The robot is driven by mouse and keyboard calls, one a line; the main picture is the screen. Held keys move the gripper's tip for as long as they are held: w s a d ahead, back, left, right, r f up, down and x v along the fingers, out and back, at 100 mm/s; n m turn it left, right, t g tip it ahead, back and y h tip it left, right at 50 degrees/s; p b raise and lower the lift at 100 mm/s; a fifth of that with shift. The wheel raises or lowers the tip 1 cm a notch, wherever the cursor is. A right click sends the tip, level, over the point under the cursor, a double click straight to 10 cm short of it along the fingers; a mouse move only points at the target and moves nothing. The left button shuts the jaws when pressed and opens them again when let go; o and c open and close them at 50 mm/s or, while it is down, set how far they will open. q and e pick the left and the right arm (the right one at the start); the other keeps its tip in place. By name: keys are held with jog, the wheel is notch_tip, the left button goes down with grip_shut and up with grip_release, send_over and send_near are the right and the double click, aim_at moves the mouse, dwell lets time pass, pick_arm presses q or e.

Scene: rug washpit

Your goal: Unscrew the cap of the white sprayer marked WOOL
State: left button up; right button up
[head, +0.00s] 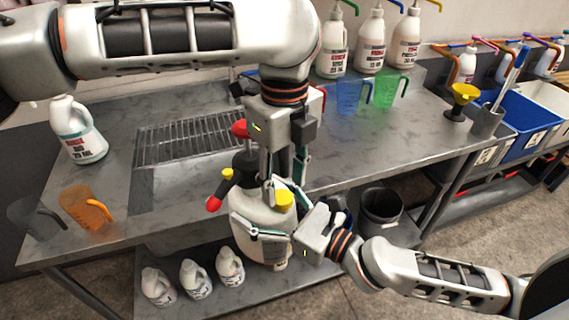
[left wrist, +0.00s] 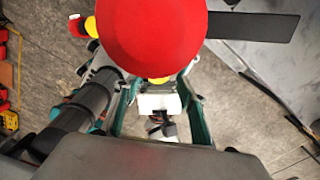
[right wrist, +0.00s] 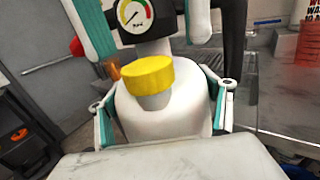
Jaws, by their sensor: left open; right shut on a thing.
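The white sprayer (head: 258,218) stands in front of the bench; I cannot read a mark on it. Its yellow cap (head: 284,199) faces me on the shoulder and shows fully in the right wrist view (right wrist: 147,75). A round gauge (right wrist: 134,12) sits above the cap. The red pump knob (head: 241,129) fills the upper left wrist view (left wrist: 152,35). My right gripper (right wrist: 162,112) is shut on the sprayer's white body, one finger each side. My left gripper (head: 284,170) is open, pointing down above the cap, its fingers apart from it.
The steel bench (head: 340,180) has a drain rack (head: 190,138). A white jug (head: 76,130) and an orange measuring jug (head: 85,209) stand at left. Blue (head: 352,96) and green (head: 391,90) jugs stand at the back. A black bucket (head: 381,211) is right of the sprayer.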

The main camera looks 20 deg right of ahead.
pick_arm(q)
jog(key=shift+f, duration=1.3)
jog(key=c, duration=1.2)
jog(key=shift+o, duration=0.2)
jog(key=n, duration=0.6)
jog(key=shift+w+d+r, duration=0.1)
jog(key=shift+d+r, duration=0.05)
jog(key=shift+d, duration=0.05)
jog(key=shift+r, duration=0.15)
jog(key=shift+r, duration=0.75)
jog(key=shift+a+r, duration=0.1)
jog(key=shift+r, duration=0.05)
